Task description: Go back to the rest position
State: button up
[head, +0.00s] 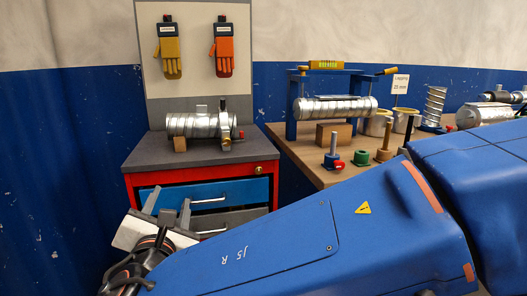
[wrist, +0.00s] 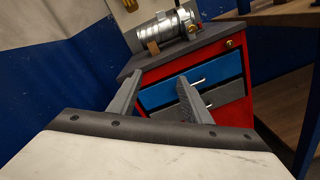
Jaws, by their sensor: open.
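My gripper (head: 167,205) is at the lower left of the head view, in front of the red cabinet's drawers. Its two fingers stand apart with nothing between them, and the wrist view also shows the empty fingers (wrist: 158,92). My blue arm runs across the lower right of the head view. A silver spiral duct piece (head: 190,125) lies on the dark top of the red cabinet (head: 250,155), apart from my gripper. It also shows at the top of the wrist view (wrist: 163,27).
A blue drawer (head: 170,192) faces my gripper and looks shut. A wooden bench (head: 290,150) at the right holds another duct (head: 335,109) on a blue stand, tins and coloured knobs. A board (head: 197,50) with yellow and orange gloves stands behind the cabinet. Blue wall is at left.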

jog(key=w+d+f+m+g+h, duration=0.1)
jog(key=w+d+f+m+h, duration=0.2)
jog(key=d, duration=0.6)
jog(key=w+d+f+m+g+h, duration=0.1)
jog(key=w+d+m+g+h, duration=0.2)
jog(key=d, duration=0.6)
jog(key=d+f+m+g+h, duration=0.15)
jog(key=d+m, duration=0.25)
jog(key=d, duration=0.5)
jog(key=d+f+m+g+h, duration=0.1)
jog(key=d+f+m+g, duration=0.2)
jog(key=d, duration=0.6)
jog(key=s+d+f+m+g, duration=0.3)
jog(key=s+d+f+m, duration=0.2)
jog(key=s+d+m, duration=0.4)
jog(key=s+d+f+m+g+y, duration=0.1)
jog(key=s+d+f+m+y, duration=0.2)
jog(key=s+m, duration=0.5)
jog(key=shift+s+d+f+m+y, duration=0.25)
jog(key=shift+d+f+m+y, duration=0.15)
jog(key=shift+f+m+y, duration=0.45)
jog(key=shift+r, duration=0.2)
